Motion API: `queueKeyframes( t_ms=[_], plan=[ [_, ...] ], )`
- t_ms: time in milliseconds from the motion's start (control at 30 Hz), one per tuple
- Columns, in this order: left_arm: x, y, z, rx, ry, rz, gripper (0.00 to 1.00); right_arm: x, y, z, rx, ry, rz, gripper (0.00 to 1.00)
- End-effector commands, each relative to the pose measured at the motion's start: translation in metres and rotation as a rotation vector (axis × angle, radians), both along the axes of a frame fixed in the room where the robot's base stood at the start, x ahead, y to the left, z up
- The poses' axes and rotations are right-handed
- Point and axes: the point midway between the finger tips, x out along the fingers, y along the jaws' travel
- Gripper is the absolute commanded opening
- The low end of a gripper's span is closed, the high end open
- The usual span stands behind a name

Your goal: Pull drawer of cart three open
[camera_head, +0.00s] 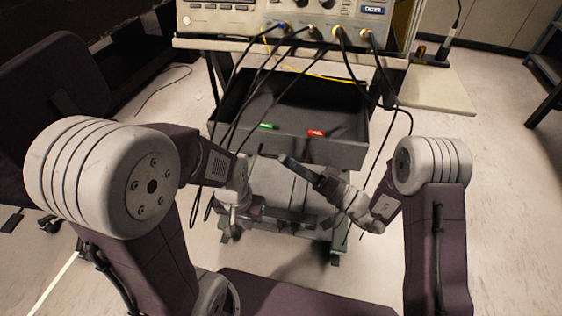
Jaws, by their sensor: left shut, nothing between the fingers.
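The cart's dark grey drawer (345,152) stands open below the instrument, with its inside visible from above. A green item (268,126) and a red item (316,133) lie in it near the front wall. My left gripper (232,228) is shut and empty, pointing down below the drawer's front left corner. My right gripper (287,160) reaches from the right to just below the middle of the drawer front. Whether it touches the drawer, and its finger gap, cannot be told. The drawer's handle is not clearly visible.
A bench instrument (222,22) sits on the cart's top. Several black cables (262,83) hang from it across the drawer. A dark chair (52,85) stands at the left. A side shelf (432,90) is at the right. Floor (515,190) at the right is clear.

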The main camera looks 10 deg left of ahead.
Motion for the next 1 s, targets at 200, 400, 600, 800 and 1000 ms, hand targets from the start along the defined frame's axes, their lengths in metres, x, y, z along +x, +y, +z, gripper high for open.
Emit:
queueKeyframes(
  t_ms=[200,400,600,800,1000],
  plan=[
    [0.0,0.0,-0.009,0.0,0.0,0.0,0.0,0.006,0.023,0.004,0.001,0.001,0.002,0.18],
    [0.0,0.0,-0.008,0.0,0.0,0.0,0.0,0.008,0.025,0.006,0.001,0.002,0.0,0.18],
    [0.0,0.0,-0.008,0.0,0.0,0.0,0.0,0.007,0.025,0.006,0.001,0.002,0.0,0.0],
    [0.0,0.0,-0.008,0.0,0.0,0.0,0.0,0.007,0.025,0.006,0.0,0.002,0.001,0.0],
    [0.0,0.0,-0.008,0.0,0.0,0.0,0.0,0.007,0.025,0.005,-0.001,0.002,0.001,0.0]
  ],
)
